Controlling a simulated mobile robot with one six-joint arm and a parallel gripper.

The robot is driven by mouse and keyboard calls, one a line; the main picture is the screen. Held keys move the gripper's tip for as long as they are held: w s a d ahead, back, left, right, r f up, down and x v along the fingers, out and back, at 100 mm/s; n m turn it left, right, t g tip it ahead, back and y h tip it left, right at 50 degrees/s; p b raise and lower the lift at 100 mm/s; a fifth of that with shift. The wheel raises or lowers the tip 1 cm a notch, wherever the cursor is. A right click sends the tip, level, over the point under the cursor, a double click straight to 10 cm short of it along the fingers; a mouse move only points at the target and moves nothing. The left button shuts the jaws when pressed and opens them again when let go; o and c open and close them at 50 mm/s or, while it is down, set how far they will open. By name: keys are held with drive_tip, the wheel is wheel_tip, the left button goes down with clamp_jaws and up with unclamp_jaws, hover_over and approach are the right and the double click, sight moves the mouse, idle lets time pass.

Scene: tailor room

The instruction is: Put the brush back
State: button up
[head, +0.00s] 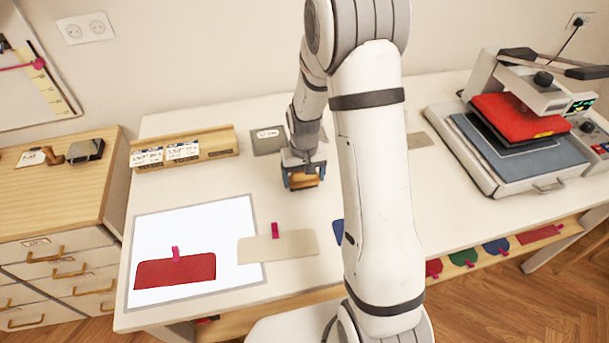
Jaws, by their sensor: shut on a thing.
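My gripper (303,183) points down over the white table, left of my arm's large white link. It is shut on the brush (305,181), of which only an orange-brown wooden part shows between the blue-edged fingers. I cannot tell whether the brush touches the table. A small grey mat (267,142) with a white label lies just behind and left of my gripper. My arm hides the middle right of the table.
A wooden rack (185,151) with labelled cards stands at the back left. A white board (225,221) bears a red piece (175,270); a beige piece (278,247) overlaps its edge. A heat press (520,125) stands at right. A drawer cabinet (60,180) stands left.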

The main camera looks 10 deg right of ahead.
drive_tip(key=shift+f, duration=0.25)
drive_tip(key=o, duration=0.9)
drive_tip(key=shift+r, duration=0.1)
wheel_tip(320, 180, up, 12)
drive_tip(key=b, duration=0.2)
drive_tip(key=s+r+t, duration=0.1)
drive_tip(key=s+r, duration=0.2)
drive_tip(key=s, duration=0.4)
drive_tip(key=s+r+t, duration=0.1)
drive_tip(key=s+r, duration=0.3)
drive_tip(key=s, duration=0.3)
drive_tip(key=s+r+t, duration=0.1)
drive_tip(key=s+r, duration=0.3)
drive_tip(key=s, duration=0.3)
drive_tip(key=shift+s+d, duration=0.1)
drive_tip(key=shift+s, duration=0.05)
